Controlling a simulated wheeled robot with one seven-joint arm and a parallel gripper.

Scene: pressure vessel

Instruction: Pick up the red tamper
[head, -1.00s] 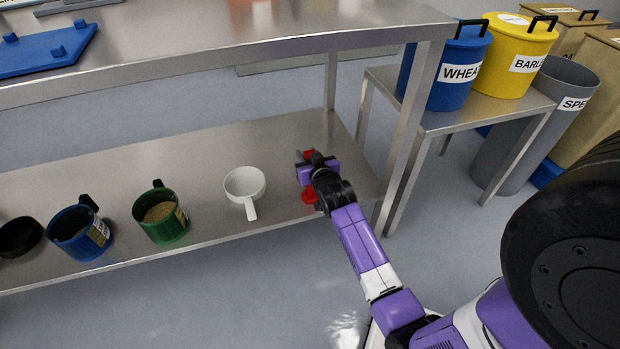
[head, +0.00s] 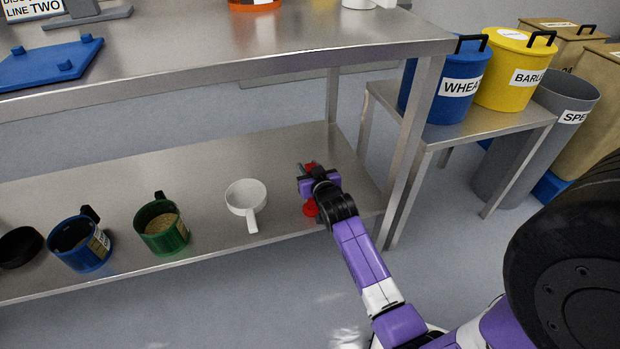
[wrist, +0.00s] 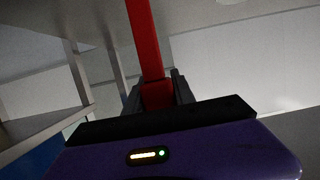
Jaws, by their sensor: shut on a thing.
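The red tamper (head: 311,208) is at the right end of the lower steel shelf, partly hidden behind my gripper and wrist. Its round red base shows just below my gripper, near the shelf's front edge; I cannot tell whether it touches the shelf. My gripper (head: 307,172) is around the tamper's upper part. In the wrist view, the red handle (wrist: 146,45) runs up between the two dark fingers of my gripper (wrist: 158,90), which are shut on it.
A white handled cup (head: 246,196) stands left of the tamper on the lower shelf (head: 200,170). Further left are a green cup (head: 162,228), a blue cup (head: 80,242) and a black bowl (head: 18,248). The steel tabletop (head: 250,50) overhangs the shelf, and a table leg (head: 410,150) stands close right.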

